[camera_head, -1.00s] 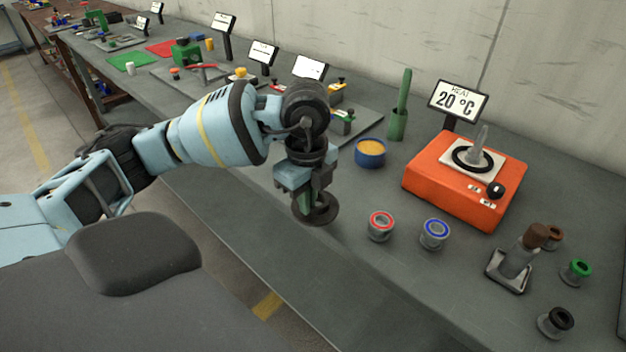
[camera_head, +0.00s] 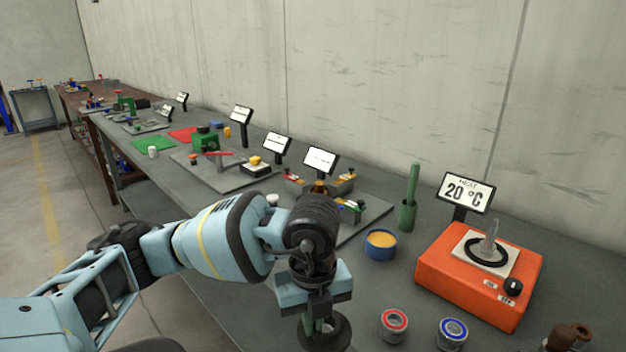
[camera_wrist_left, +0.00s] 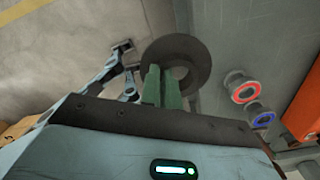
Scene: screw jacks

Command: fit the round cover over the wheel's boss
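A dark, flat round piece with a hole in its middle (camera_head: 326,334) is at my left gripper (camera_head: 316,322), low in the head view. In the left wrist view the same dark round piece (camera_wrist_left: 196,52) lies partly over the floor and partly over the bench edge. The green fingers of my left gripper (camera_wrist_left: 163,88) are close together at its near side, shut on it as far as I can see. I cannot tell for sure whether this piece is the round cover or the wheel. No other wheel with a boss shows clearly. My right gripper is not in view.
Close by stand a red-ringed cup (camera_head: 394,325), a blue-ringed cup (camera_head: 452,334), a blue pot (camera_head: 381,243) and an orange heater (camera_head: 479,275) reading 20 °C. A green holder (camera_head: 407,214) stands behind. Plates with small fixtures fill the bench farther left.

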